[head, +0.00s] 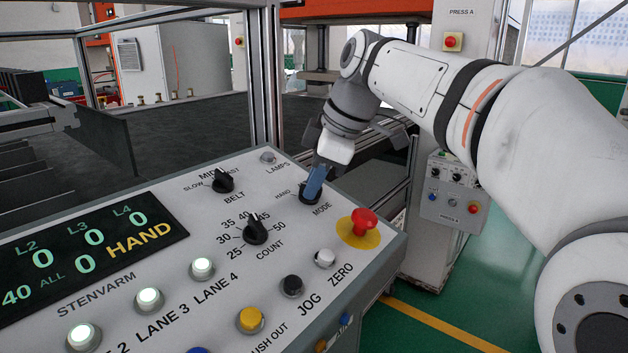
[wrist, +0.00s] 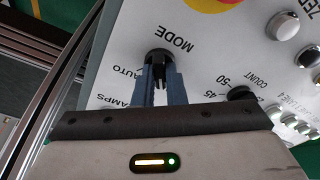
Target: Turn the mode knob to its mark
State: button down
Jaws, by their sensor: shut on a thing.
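The black mode knob (wrist: 158,56) stands on the grey control panel (head: 190,225), above the MODE label in the head view. My gripper (head: 312,188) reaches down onto it from above. In the wrist view, the two blue fingers of my gripper (wrist: 159,75) are shut on the knob, one on each side. The AUTO label shows beside the fingers in the wrist view, and the HAND label shows left of them in the head view. The fingers hide most of the knob in the head view, and I cannot tell where its pointer stands. The panel display (head: 90,250) reads HAND.
The red emergency button (head: 364,222) on its yellow disc sits close to the right of my gripper. The COUNT knob (head: 255,231), BELT knob (head: 223,181) and lamps button (head: 267,158) are nearby on the left. A metal frame post (head: 266,75) rises behind the panel.

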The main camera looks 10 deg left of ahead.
dwell(0.4)
jog(key=c, duration=1.5)
grip_release()
jog(key=shift+r, duration=0.1)
jog(key=v, duration=0.7)
jog(key=shift+s+d+r, duration=0.1)
jog(key=shift+d+r, duration=0.1)
jog(key=shift+r, duration=0.1)
jog(key=shift+f, duration=0.1)
